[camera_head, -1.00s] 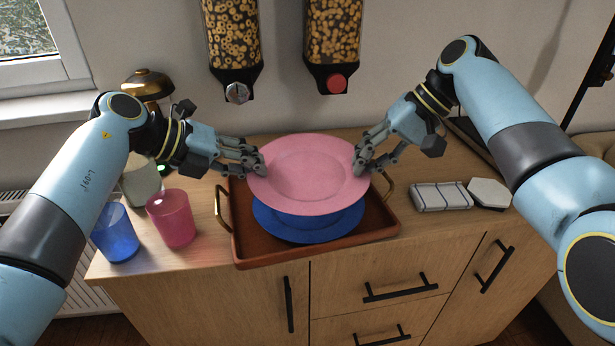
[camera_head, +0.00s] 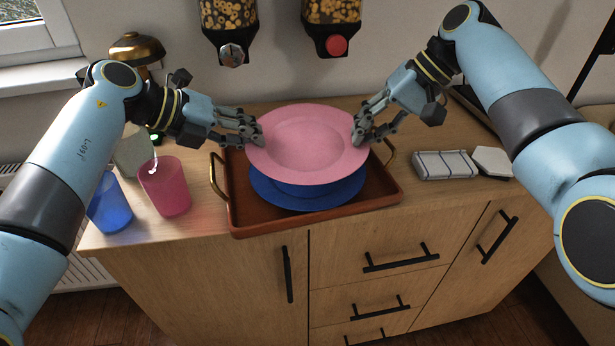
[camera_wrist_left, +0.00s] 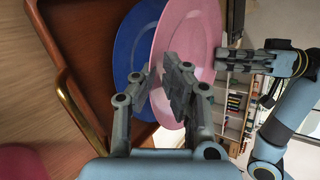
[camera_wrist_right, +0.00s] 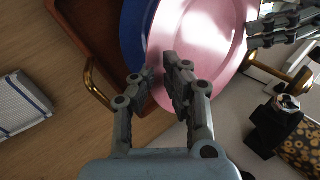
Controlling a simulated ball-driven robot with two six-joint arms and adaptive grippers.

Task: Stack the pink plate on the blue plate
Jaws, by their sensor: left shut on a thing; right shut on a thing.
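The pink plate (camera_head: 308,146) is held level above the blue plate (camera_head: 308,195), with a gap between them in the wrist views. The blue plate lies in the brown tray (camera_head: 384,198) on the counter, its far part hidden by the pink plate. My left gripper (camera_head: 256,133) is shut on the pink plate's left rim; that plate also shows in the left wrist view (camera_wrist_left: 188,40). My right gripper (camera_head: 361,131) is shut on its right rim, as the right wrist view (camera_wrist_right: 205,40) also shows.
A blue cup (camera_head: 110,205) and a pink cup (camera_head: 165,187) stand left of the tray. A folded cloth (camera_head: 444,165) and a white hexagonal piece (camera_head: 493,161) lie to its right. Two cereal dispensers, left (camera_head: 230,18) and right (camera_head: 331,14), hang on the wall behind.

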